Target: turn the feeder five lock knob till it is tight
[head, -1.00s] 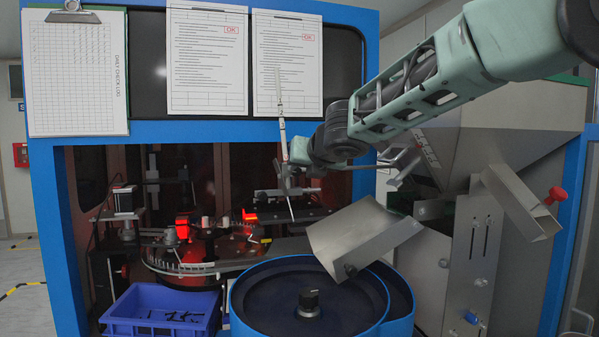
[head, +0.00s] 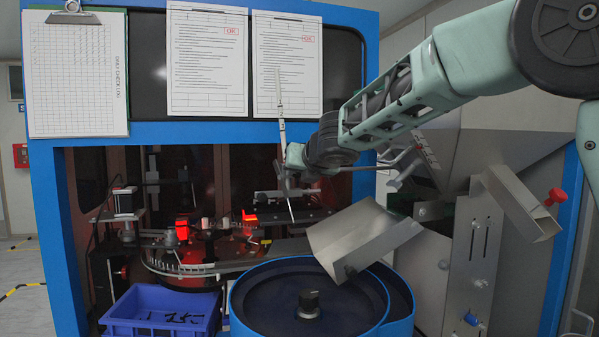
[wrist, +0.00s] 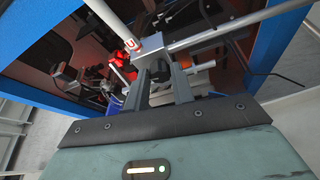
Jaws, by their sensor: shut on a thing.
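The lock knob (wrist: 160,70) is a small black knob below a metal clamp block (wrist: 148,50) in the wrist view. The clamp sits where a pale upright rod (head: 282,125) meets a horizontal metal rod (head: 365,167). My gripper (wrist: 160,77) has its two dark fingers on either side of the knob and is shut on it. In the head view my gripper (head: 286,178) is at the rod crossing, and the knob is too small and covered to make out. No feeder number is readable.
Below are a round blue feeder bowl (head: 245,298) with a black centre knob, a tilted metal chute (head: 350,235) and a blue crate (head: 160,327) of small dark parts. Papers hang on the blue frame above.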

